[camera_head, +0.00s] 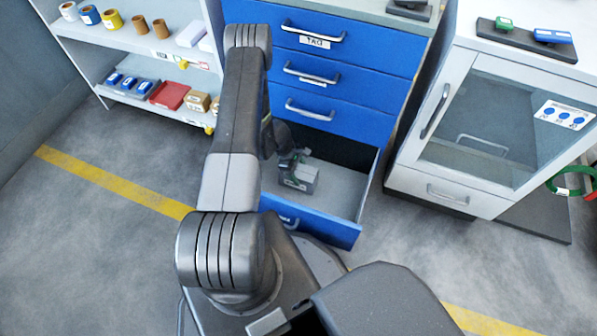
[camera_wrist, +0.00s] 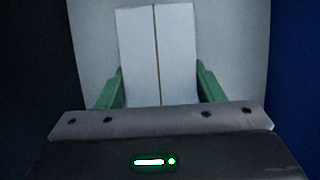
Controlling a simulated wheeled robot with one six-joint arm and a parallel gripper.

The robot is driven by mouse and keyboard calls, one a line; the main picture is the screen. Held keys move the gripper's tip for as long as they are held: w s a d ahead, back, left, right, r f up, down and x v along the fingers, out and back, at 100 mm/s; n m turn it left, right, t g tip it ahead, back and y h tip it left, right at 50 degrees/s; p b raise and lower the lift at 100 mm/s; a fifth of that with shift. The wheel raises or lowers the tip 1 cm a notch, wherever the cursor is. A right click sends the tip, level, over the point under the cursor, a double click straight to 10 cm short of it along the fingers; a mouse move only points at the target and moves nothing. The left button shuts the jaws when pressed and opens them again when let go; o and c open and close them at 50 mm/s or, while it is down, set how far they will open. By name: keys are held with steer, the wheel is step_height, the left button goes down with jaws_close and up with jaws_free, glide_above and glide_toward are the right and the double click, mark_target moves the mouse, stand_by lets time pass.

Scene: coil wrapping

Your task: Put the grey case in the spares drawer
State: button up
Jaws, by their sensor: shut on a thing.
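The grey case (camera_head: 299,179) is inside the open bottom drawer (camera_head: 348,196) of the blue cabinet, low over or on the drawer floor; I cannot tell whether it touches. My gripper (camera_head: 291,160) reaches down into the drawer and is shut on the case. In the wrist view the case's pale top (camera_wrist: 157,50) with a dark seam fills the space between the green fingers of my gripper (camera_wrist: 158,88). My arm hides the left part of the drawer. The drawer's own label cannot be read.
Several closed drawers (camera_head: 315,76) with metal handles are above the open one. A white cabinet with a glass door (camera_head: 490,130) stands to the right. A shelf unit (camera_head: 130,55) with rolls and bins is at the left. Bare drawer floor shows right of the case.

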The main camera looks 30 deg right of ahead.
steer(key=shift+f, duration=0.1)
steer(key=o, duration=1.4)
steer(key=p+v, duration=0.3)
steer(key=v, duration=0.9)
